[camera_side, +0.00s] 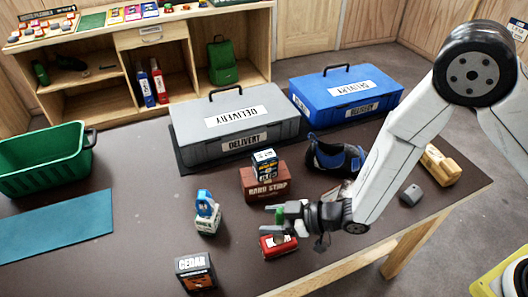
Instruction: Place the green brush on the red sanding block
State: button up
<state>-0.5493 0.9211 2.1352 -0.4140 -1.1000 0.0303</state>
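My gripper (284,210) reaches in from the right and points left, low over the front middle of the table. A small green thing, apparently the green brush (279,217), shows between its fingers, which look shut on it. The red sanding block (267,249) lies on the table just below the gripper in the picture, with something pale at its top. The brush seems to be above the block; I cannot tell whether they touch. The gripper hides part of the brush.
A brown-red HARD STOP block (262,190) with a small box (264,163) on it stands just behind the gripper. A blue-and-white item (206,212) and a CEDAR box (196,272) stand left. A shoe (332,157) and DELIVERY cases (240,125) are behind.

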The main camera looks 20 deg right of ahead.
jog(key=shift+r, duration=0.15)
dwell(0.3)
jog(key=v, duration=1.2)
jog(key=shift+d, duration=0.1)
dwell(0.4)
jog(key=w+d+r+m+h, duration=0.1)
jog(key=w+d+m+h, duration=0.1)
jog(key=d+h, duration=0.3)
jog(key=w+d+m+h, duration=0.2)
jog(key=d+m, duration=0.1)
jog(key=d, duration=0.3)
jog(key=s+d+r+m+g+h, duration=0.3)
jog(key=s+d+r+m+g, duration=0.2)
jog(key=d, duration=0.5)
jog(key=shift+s+m+h, duration=0.4)
jog(key=shift+s+m, duration=0.1)
jog(key=shift+s, duration=0.5)
